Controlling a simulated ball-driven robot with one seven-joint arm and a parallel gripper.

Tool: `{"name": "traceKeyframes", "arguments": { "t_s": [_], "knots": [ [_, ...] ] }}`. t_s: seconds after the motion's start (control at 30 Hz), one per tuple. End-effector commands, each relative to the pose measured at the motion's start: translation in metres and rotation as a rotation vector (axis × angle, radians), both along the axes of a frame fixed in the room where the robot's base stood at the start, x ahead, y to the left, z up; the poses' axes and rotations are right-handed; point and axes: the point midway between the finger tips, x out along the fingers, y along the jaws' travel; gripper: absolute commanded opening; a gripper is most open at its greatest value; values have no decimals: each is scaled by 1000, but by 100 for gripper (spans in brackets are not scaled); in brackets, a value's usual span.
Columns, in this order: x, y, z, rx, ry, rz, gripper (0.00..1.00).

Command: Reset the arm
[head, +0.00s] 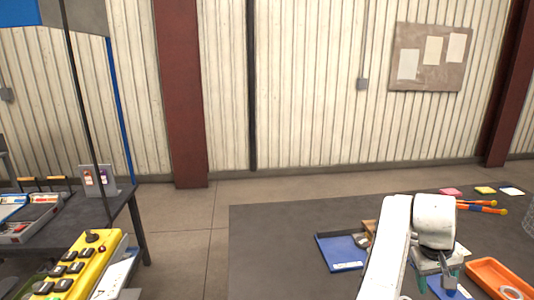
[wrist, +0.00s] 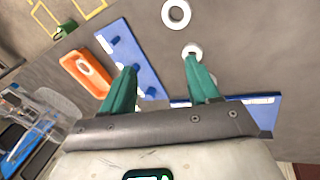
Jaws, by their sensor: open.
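My gripper (head: 437,284) is over the dark table (head: 275,250) at the lower right of the head view, at the end of my white arm. In the wrist view my gripper (wrist: 162,62) has its two green fingers spread apart with nothing between them. A blue board (wrist: 143,60) with pegs lies beyond the left finger. A white ring (wrist: 176,14) lies on the grey tabletop, and a second ring (wrist: 191,51) shows at the right fingertip; I cannot tell if they touch.
An orange tray (head: 490,275) holding a white ring (head: 511,293) is right of my gripper. A blue tray (head: 343,254) lies left of my arm. Orange-handled tools (head: 482,207) and coloured notes (head: 485,190) lie behind. A yellow button box (head: 75,266) hangs at lower left. The table's left part is clear.

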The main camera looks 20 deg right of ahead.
Motion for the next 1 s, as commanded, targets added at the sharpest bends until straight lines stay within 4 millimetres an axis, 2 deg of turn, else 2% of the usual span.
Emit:
{"name": "traceKeyframes", "arguments": {
  "t_s": [0.13,0.27,0.47,0.77,1.0],
  "knots": [
    [-17,4,-21,-63,-4,13,60],
    [-32,16,-42,-116,-21,53,60],
    [-54,52,-79,-141,-53,155,60],
    [-101,140,-137,-36,-90,335,60],
    [-161,231,-172,153,-97,452,60]
  ]
}}
